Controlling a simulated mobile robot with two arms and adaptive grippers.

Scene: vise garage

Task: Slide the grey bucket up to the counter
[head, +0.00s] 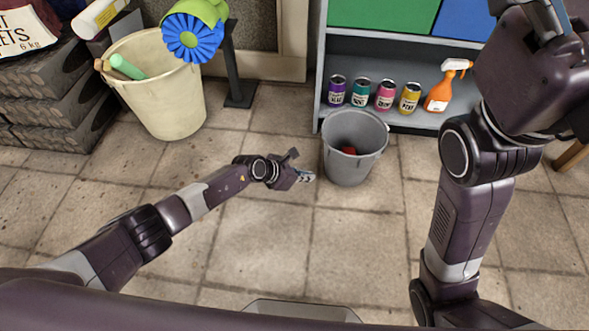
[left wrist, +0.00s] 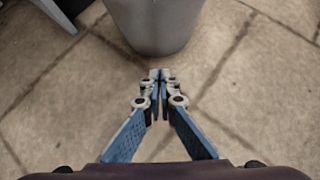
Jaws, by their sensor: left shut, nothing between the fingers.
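The grey bucket (head: 350,160) stands upright on the tiled floor, right of the middle in the head view, close to the front of the grey shelf unit. Something red lies inside it. Its lower part (left wrist: 153,25) shows at the top of the left wrist view. My left gripper (head: 308,176) is shut and empty, low over the floor just left of the bucket. In the left wrist view its fingertips (left wrist: 161,75) meet, pointing at the bucket, with a small gap between. My right arm is raised at the right; its fingers are not clear. No counter can be clearly made out.
The shelf unit (head: 320,75) holds several cans and an orange spray bottle (head: 440,92). A cream bin (head: 160,85) stands at the back left beside dark stacked blocks (head: 50,100). The floor in front is clear.

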